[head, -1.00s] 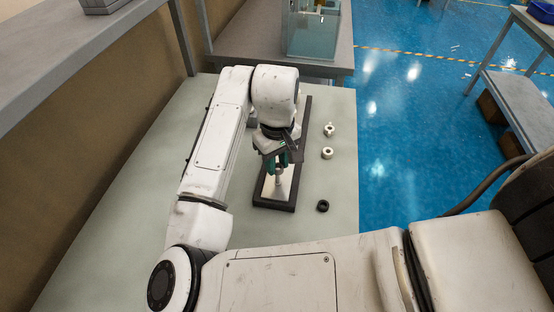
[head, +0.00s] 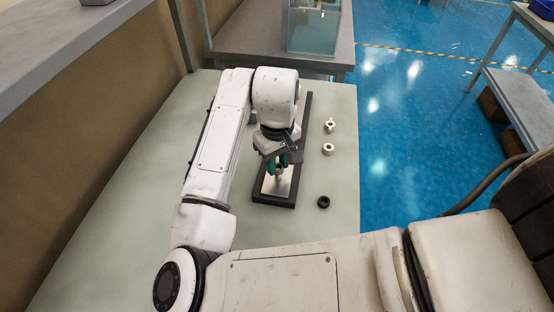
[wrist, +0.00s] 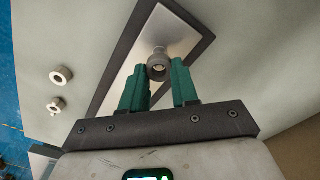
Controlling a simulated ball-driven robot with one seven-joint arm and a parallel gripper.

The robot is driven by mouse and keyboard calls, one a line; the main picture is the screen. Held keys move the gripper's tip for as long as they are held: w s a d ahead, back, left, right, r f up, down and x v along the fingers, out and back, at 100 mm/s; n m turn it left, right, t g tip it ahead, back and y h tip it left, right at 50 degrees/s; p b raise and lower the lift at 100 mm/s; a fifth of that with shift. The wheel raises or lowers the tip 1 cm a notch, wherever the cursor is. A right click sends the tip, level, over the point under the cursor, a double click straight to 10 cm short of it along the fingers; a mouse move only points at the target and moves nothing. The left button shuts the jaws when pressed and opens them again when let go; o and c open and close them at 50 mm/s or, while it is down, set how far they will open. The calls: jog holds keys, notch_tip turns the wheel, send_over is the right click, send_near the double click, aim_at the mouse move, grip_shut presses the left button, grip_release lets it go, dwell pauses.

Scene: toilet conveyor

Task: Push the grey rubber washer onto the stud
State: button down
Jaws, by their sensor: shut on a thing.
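The grey rubber washer (wrist: 151,73) is a dark grey ring between the green fingertips of my gripper (wrist: 158,82) in the wrist view. My gripper is shut on it. The stud (wrist: 160,49) stands on a bright metal plate (wrist: 141,72) with a dark frame. The washer overlaps the stud's near end in this view, with something pale in its hole. I cannot tell whether it is around the stud or just above it. In the head view my gripper (head: 283,161) is over the plate and hides the washer.
To the right of the dark base (head: 274,200) lie a black ring (head: 323,202), a pale ring (head: 328,149) and a pale lugged part (head: 329,127). The pale green tabletop (head: 130,190) is clear to the left. A glass-sided box (head: 313,30) stands on the table behind.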

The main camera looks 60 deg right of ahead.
aim_at(277, 170)
jog(key=shift+f+b, duration=0.9)
jog(key=shift+f, duration=0.75)
jog(key=c, duration=0.8)
grip_release()
jog(key=shift+r, duration=0.1)
notch_tip(277, 170, up, 9)
jog(key=shift+r+p, duration=0.2)
jog(key=shift+p, duration=0.2)
jog(key=shift+r, duration=0.7)
